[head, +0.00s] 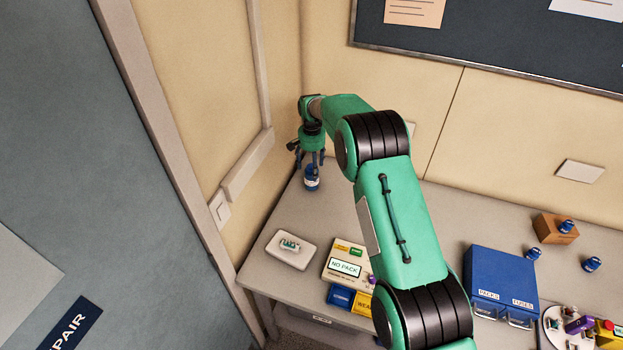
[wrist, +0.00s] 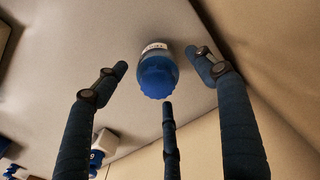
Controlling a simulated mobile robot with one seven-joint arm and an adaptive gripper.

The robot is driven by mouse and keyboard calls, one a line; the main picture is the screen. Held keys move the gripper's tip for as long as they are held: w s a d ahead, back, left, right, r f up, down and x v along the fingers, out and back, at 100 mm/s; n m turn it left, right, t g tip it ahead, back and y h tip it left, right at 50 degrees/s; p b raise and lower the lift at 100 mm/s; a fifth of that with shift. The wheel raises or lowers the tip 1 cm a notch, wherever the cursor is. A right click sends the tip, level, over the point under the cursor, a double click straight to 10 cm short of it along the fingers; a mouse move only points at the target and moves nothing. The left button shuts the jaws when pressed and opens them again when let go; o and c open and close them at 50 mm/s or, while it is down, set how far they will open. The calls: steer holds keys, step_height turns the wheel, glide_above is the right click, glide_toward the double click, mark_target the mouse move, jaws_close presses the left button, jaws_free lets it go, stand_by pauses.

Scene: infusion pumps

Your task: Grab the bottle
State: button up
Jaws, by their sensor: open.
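A small bottle (head: 312,183) with a blue cap and a white label band stands on the table (head: 330,207) at its back left corner. My gripper (head: 313,162) is directly above it, fingers pointing down. In the wrist view the bottle (wrist: 157,72) shows between the three spread dark fingers, with its blue cap toward the camera. I see gaps between the bottle and the fingers on both sides. The third finger's tip appears close to the cap; I cannot tell if it touches. The gripper is open and holds nothing.
Walls rise close behind and left of the bottle. A white tray (head: 277,252) and a "NO PACK" box (head: 338,280) are nearer the front. A blue drawer box (head: 500,270), wooden block (head: 547,232) and several blue-capped bottles (head: 592,264) are at right.

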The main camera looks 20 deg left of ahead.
steer(key=shift+f, duration=0.15)
steer(key=shift+s+f, duration=0.15)
steer(key=shift+f, duration=2.4)
steer(key=c, duration=1.5)
steer(key=shift+r, duration=0.15)
steer(key=shift+r, duration=1.65)
steer(key=s+d, duration=0.2)
steer(key=s, duration=0.2)
steer(key=s+d+r, duration=0.1)
steer(key=s+d, duration=0.2)
steer(key=s, duration=0.2)
steer(key=s+d, duration=0.3)
steer(key=s, duration=0.1)
steer(key=shift+s+d+r, duration=0.2)
steer(key=shift+d+r, duration=0.05)
